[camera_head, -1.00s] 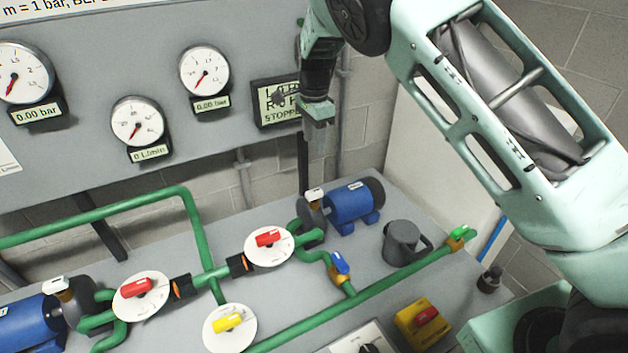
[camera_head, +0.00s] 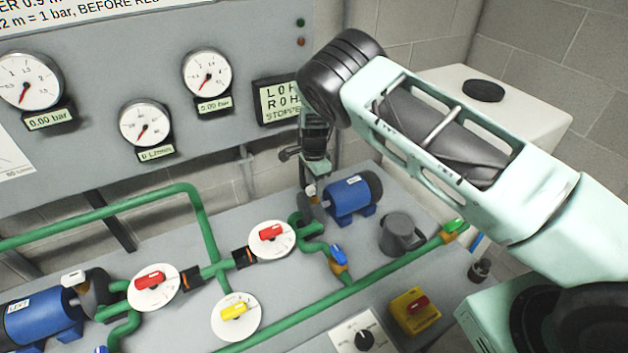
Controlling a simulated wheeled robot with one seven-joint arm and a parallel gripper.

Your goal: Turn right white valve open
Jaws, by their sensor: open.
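The right white valve (camera_head: 310,190) is a small white handle on top of the right pump, beside the blue motor (camera_head: 352,197). My gripper (camera_head: 318,172) hangs pointing down just above and behind the valve in the picture, with its fingers open and holding nothing. The fingertips lie close to the white handle. I cannot tell whether they touch it. A second white handle (camera_head: 73,277) sits on the left pump, far from my gripper.
Red valves (camera_head: 271,233) and (camera_head: 150,281), a yellow valve (camera_head: 234,311), a blue valve (camera_head: 338,255) and a green one (camera_head: 453,226) sit along green pipes. The gauge panel (camera_head: 90,100) rises behind.

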